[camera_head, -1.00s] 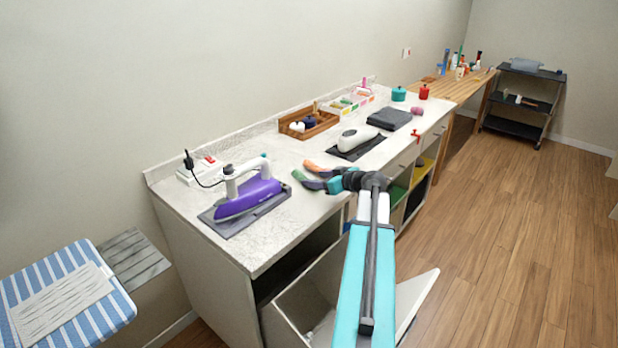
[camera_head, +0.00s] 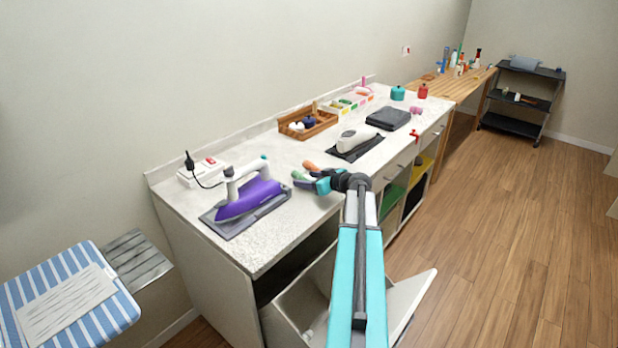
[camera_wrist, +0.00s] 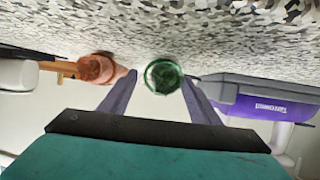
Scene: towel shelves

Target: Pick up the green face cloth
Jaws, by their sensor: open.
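The green face cloth (camera_head: 300,176) appears as a small green roll near the front edge of the speckled white counter, just beyond my gripper. In the wrist view the green face cloth (camera_wrist: 163,76) shows as a round rolled end between the two fingertips. My gripper (camera_head: 309,179) is open, low over the counter edge. Its grey fingers also show in the wrist view (camera_wrist: 158,80), spread to either side of the green roll. I cannot tell whether they touch it. An orange roll (camera_head: 311,167) lies beside the green one and shows left of the fingers in the wrist view (camera_wrist: 97,68).
A purple iron (camera_head: 245,201) on a grey mat stands left of my gripper. A white device (camera_head: 357,138) on a dark mat and a folded dark towel (camera_head: 388,119) lie to the right. An open tilted bin (camera_head: 285,312) juts out below the counter.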

